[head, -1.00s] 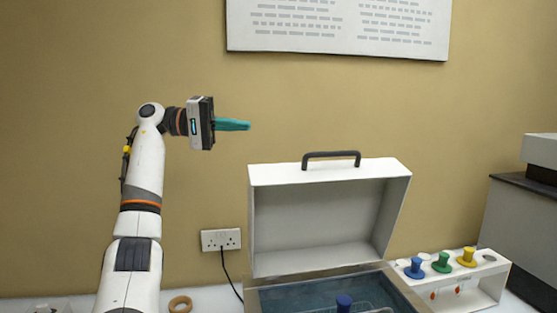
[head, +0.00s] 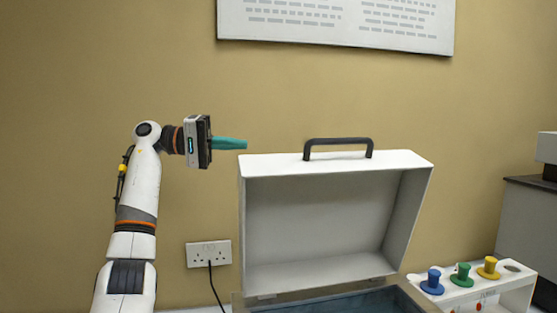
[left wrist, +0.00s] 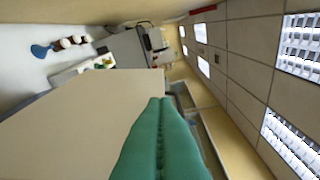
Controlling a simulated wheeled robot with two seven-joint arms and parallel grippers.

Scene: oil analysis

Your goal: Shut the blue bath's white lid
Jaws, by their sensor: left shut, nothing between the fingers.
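The white lid (head: 330,220) of the blue bath stands open and upright, its hollow inside facing me and a dark handle (head: 338,146) on its top edge. The bath (head: 350,302) shows only as a strip of blue liquid and rim at the bottom. My left gripper (head: 245,144) is shut and empty, its green fingers pointing right, just above the lid's top left corner in the picture. I cannot tell whether they touch. In the left wrist view the shut fingers lie beside a large pale surface (left wrist: 75,125), apparently the lid. My right gripper is not in view.
A white rack (head: 490,290) with blue, green and yellow plugs stands right of the bath. A grey machine (head: 530,220) is at the far right. A socket (head: 208,254) with a black cable is on the wall left of the lid.

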